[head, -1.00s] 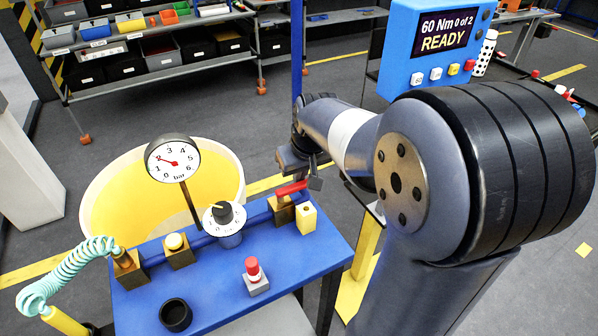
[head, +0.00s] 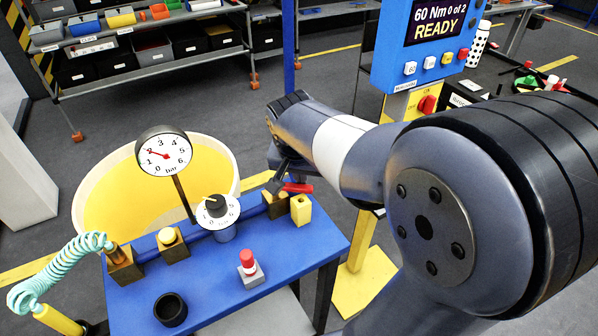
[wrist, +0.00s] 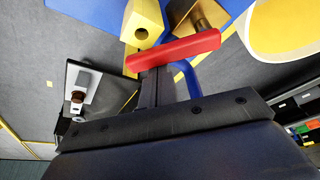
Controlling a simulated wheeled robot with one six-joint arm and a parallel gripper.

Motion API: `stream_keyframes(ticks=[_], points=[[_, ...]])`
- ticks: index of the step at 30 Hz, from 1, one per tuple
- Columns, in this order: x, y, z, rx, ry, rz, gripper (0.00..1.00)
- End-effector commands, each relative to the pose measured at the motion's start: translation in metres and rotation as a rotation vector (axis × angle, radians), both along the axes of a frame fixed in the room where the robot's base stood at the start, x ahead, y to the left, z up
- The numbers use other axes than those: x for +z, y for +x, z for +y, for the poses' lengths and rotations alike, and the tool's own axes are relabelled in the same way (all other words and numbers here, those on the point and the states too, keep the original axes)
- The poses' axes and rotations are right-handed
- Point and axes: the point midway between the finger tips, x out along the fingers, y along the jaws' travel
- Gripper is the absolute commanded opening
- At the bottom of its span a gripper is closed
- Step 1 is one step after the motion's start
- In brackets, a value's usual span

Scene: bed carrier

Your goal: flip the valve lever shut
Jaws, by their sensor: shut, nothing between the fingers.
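The red valve lever (head: 298,188) sits on a brass valve body (head: 275,207) at the right end of the blue pipe on the blue bench. In the wrist view the lever (wrist: 172,50) crosses the picture just beyond my fingertips, with one end near the brass part (wrist: 207,15). My gripper (head: 277,181) is shut and empty, right beside the lever. In the wrist view its dark fingers (wrist: 157,85) reach up to the lever's side; I cannot tell whether they touch it. In the head view the gripper partly hides the valve.
A yellow block (head: 301,209) stands right of the valve. The blue screen unit (head: 425,55) stands behind my arm. The front right of the bench is clear.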

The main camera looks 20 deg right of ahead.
Motion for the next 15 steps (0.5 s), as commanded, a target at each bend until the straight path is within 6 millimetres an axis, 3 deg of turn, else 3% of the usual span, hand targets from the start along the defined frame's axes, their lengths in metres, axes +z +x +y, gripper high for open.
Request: stream_keyframes(ticks=[15], points=[[-0.002, -0.025, 0.014, -0.488, 0.0, 0.0, 0.0]])
